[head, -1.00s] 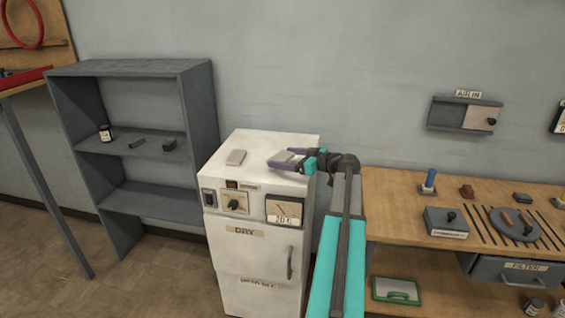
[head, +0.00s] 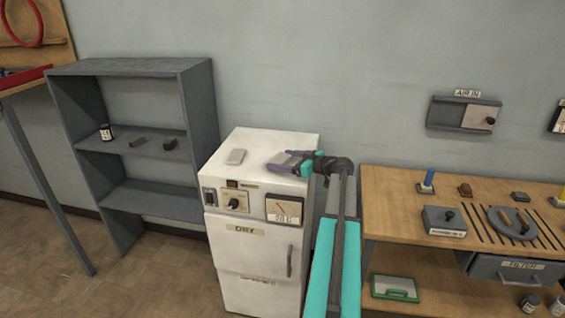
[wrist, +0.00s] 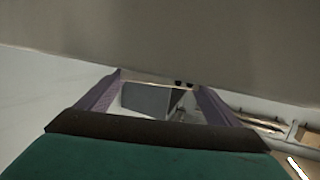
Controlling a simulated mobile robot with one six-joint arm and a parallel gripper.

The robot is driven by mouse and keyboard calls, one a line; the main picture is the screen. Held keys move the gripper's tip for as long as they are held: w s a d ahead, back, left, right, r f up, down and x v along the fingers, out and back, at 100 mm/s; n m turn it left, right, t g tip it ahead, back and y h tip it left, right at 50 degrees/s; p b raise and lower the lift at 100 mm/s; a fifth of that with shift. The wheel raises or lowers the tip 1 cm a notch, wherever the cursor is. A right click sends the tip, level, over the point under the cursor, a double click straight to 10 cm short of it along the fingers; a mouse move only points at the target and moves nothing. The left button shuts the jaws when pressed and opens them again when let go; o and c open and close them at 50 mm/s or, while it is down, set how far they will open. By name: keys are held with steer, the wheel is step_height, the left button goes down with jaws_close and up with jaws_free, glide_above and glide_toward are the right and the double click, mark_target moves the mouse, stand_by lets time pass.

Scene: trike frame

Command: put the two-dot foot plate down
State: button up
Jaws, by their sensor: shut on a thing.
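My gripper (head: 280,162) reaches over the right part of the white oven's top (head: 262,146), with its purple fingers pointing left. It is shut on the two-dot foot plate (head: 286,160), a small grey plate partly hidden by the fingers. In the wrist view, a grey face (wrist: 146,98) shows between the fingers, with two small dark dots near its upper right. The plate is very close to the oven top; I cannot tell whether it touches.
A grey shelf unit (head: 128,67) stands left of the oven and holds a jar (head: 106,132) and two small dark blocks. A wooden bench (head: 390,195) with several parts is at the right.

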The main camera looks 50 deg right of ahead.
steer(key=shift+f, duration=0.6)
steer(key=shift+f, duration=0.1)
steer(key=o, duration=1.2)
steer(key=shift+c, duration=0.2)
steer(key=shift+s, duration=0.4)
steer(key=b+v, duration=0.3)
steer(key=v, duration=0.8)
steer(key=shift+s+d+r, duration=0.1)
steer(key=shift+d+r, duration=0.05)
steer(key=shift+r, duration=0.1)
steer(key=shift+f, duration=0.1)
